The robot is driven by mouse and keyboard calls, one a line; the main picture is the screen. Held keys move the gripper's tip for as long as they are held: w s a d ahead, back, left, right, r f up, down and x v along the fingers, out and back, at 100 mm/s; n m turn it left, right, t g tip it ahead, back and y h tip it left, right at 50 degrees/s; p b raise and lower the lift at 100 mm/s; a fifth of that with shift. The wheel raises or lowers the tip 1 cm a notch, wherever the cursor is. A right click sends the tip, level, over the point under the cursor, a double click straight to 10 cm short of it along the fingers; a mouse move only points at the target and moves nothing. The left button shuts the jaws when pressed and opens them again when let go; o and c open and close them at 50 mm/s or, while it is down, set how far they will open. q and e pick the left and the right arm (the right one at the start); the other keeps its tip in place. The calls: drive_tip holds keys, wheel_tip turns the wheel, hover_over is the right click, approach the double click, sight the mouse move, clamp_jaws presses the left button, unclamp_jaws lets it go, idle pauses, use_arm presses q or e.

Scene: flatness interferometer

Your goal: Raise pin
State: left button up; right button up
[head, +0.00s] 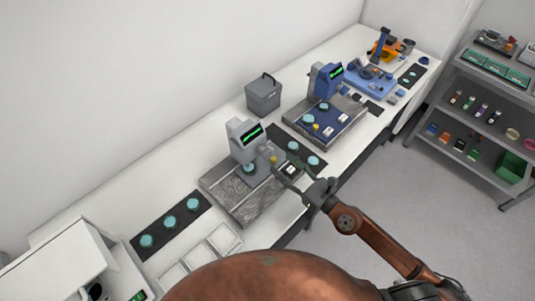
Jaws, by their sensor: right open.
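The nearer grey instrument (246,138) stands on the bench, with a lit green display, a grey base plate (238,199) and a teal disc (249,168) under its head. A small yellow knob (274,159), possibly the pin's top, shows at the right of its base. My right gripper (280,167) reaches in from the right, open, with its fingertips close to the knob. I cannot tell whether they touch it. The gripper hides part of the base's right side, near a small white block (291,170). My left gripper is out of view.
Dark mats with teal discs (170,221) lie on both sides of the grey instrument. A grey bin (263,95) stands behind. White trays (222,238) lie in front; a stocked shelf (490,100) stands right.

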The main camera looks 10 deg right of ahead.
sight(269, 156)
drive_tip(key=shift+n, duration=0.4)
drive_tip(key=x, duration=0.2)
drive_tip(key=p+x, duration=0.1)
drive_tip(key=x, duration=0.1)
drive_tip(key=p+x, duration=0.1)
drive_tip(key=x, duration=0.1)
drive_tip(key=shift+w+a+f, duration=0.15)
drive_tip(key=shift+a+f, duration=0.2)
drive_tip(key=shift+a, duration=0.05)
drive_tip(key=shift+w+a+p, duration=0.3)
drive_tip(key=shift+w+a, duration=0.05)
drive_tip(key=shift+w, duration=0.15)
drive_tip(key=shift+c, duration=0.4)
drive_tip(key=c, duration=1.1)
